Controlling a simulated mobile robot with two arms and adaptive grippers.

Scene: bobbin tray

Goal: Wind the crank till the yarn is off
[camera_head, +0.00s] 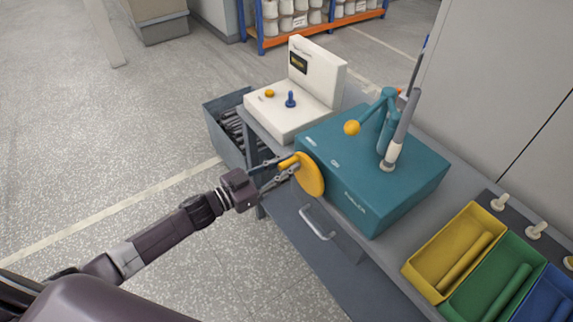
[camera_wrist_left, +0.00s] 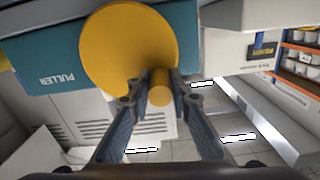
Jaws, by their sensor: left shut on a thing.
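The yellow crank disc (camera_head: 311,178) is on the left end of the teal puller box (camera_head: 405,175). Its yellow handle knob (camera_head: 289,162) sticks out toward my left arm. My left gripper (camera_head: 284,169) is shut on that knob. In the left wrist view the fingers (camera_wrist_left: 158,95) lie on both sides of the knob (camera_wrist_left: 159,97), below the disc (camera_wrist_left: 130,50). A tilted grey bobbin (camera_head: 405,115) with a pale lower band (camera_head: 393,152) stands on top of the box. I cannot tell how much yarn is on it. My right gripper is not in view.
A white device (camera_head: 290,118) with a blue peg stands behind. Yellow (camera_head: 430,258), green (camera_head: 485,283) and blue trays are at right. A grey bin (camera_head: 226,128) stands left of the bench.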

